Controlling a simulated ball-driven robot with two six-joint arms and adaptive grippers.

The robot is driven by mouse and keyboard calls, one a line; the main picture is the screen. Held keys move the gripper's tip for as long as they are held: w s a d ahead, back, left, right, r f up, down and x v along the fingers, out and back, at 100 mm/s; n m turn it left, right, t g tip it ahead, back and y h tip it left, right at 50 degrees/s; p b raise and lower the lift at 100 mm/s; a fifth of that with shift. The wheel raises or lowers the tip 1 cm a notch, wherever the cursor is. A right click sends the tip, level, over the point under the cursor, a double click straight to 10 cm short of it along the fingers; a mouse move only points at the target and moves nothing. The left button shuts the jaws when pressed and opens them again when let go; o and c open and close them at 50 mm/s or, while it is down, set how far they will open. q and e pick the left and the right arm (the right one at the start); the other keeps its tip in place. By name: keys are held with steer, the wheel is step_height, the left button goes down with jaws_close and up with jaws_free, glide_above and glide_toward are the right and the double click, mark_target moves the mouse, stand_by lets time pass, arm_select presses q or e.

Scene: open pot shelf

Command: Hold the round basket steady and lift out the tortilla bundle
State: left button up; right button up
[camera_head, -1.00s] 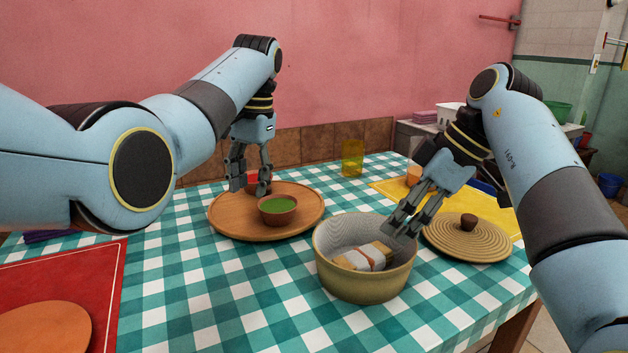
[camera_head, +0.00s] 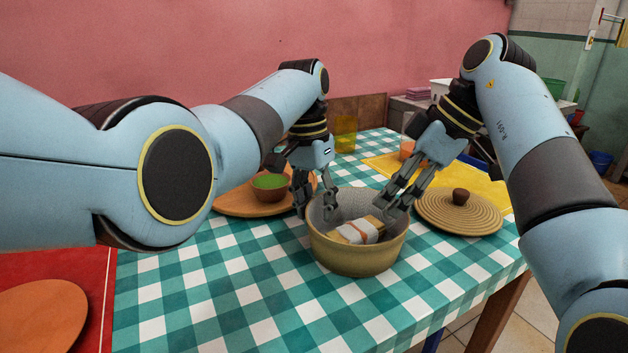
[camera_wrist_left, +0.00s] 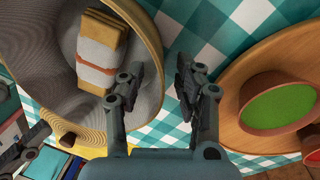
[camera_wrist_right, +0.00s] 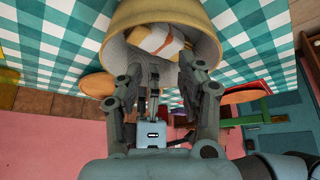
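The round tan basket (camera_head: 355,262) stands open on the checked cloth. The tortilla bundle (camera_head: 362,230), pale cloth with an orange tie around a yellowish stack, lies inside; it also shows in the left wrist view (camera_wrist_left: 98,52). My left gripper (camera_head: 316,208) is open at the basket's left wall. In the left wrist view (camera_wrist_left: 160,75) one finger overlaps the basket and the other is outside it, with the rim between them. My right gripper (camera_head: 388,206) is open above the basket's right side, fingertips close to the bundle; contact cannot be told.
The woven lid (camera_head: 485,214) lies right of the basket, partly on a yellow cloth (camera_head: 392,168). A wooden board (camera_head: 235,202) with a bowl of green sauce (camera_head: 270,188) is behind left. A yellow glass (camera_head: 345,135) stands at the back. The front cloth is clear.

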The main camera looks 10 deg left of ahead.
arm_select(q)
steer(key=shift+d+f, duration=0.1)
steer(key=shift+f, duration=0.65)
jaws_close()
